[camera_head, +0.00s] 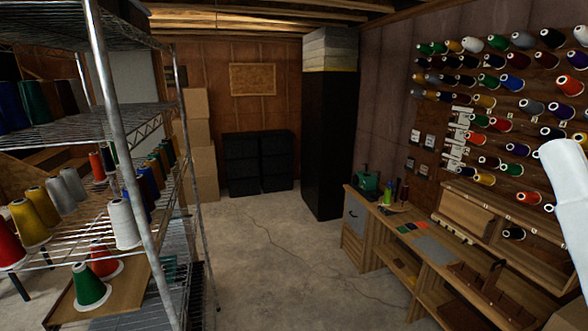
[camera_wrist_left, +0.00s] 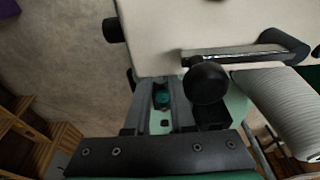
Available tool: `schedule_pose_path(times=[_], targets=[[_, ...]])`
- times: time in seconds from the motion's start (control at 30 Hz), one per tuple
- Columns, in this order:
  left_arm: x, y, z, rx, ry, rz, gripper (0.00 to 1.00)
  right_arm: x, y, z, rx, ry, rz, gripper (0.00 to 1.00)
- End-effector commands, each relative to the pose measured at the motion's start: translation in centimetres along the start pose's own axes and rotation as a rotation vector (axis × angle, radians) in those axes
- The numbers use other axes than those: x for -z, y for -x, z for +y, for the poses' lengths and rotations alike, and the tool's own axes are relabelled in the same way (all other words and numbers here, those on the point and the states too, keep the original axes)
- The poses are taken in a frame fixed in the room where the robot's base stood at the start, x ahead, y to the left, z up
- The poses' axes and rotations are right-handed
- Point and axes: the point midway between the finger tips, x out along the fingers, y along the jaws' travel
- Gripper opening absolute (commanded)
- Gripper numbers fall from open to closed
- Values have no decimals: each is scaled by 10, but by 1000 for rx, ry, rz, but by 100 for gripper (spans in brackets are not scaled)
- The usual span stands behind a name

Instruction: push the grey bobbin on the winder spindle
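In the left wrist view, the two dark fingers of my left gripper (camera_wrist_left: 162,100) stand a little apart. A dark part with a teal round piece (camera_wrist_left: 162,98) shows between them, and I cannot tell if they touch it. A pale green surface (camera_wrist_left: 160,121) shows below it. A grey ribbed cone or cylinder (camera_wrist_left: 282,105) lies to the right, clear of the fingers. In the head view, a small green machine (camera_head: 367,187), possibly the winder, stands at the bench's far end. I cannot pick out the grey bobbin or the spindle for certain. My right gripper is out of view.
A wooden workbench (camera_head: 433,247) runs under a wall of thread cones (camera_head: 512,83). A wire shelf (camera_head: 60,140) with cones stands at left. A tall black cabinet (camera_head: 328,145) stands behind. The concrete floor (camera_head: 265,255) between is clear. A black knob (camera_wrist_left: 206,83) is right beside my left fingers.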

Motion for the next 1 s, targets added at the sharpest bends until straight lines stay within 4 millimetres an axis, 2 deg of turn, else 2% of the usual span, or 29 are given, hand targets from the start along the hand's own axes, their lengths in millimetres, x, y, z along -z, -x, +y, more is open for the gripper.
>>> schedule_pose_path(times=[0.43, 1.0], targets=[[0, 2, 0, 0, 0, 0, 0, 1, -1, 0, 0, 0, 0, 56], [6, 28, 0, 0, 0, 0, 0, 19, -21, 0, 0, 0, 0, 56]])
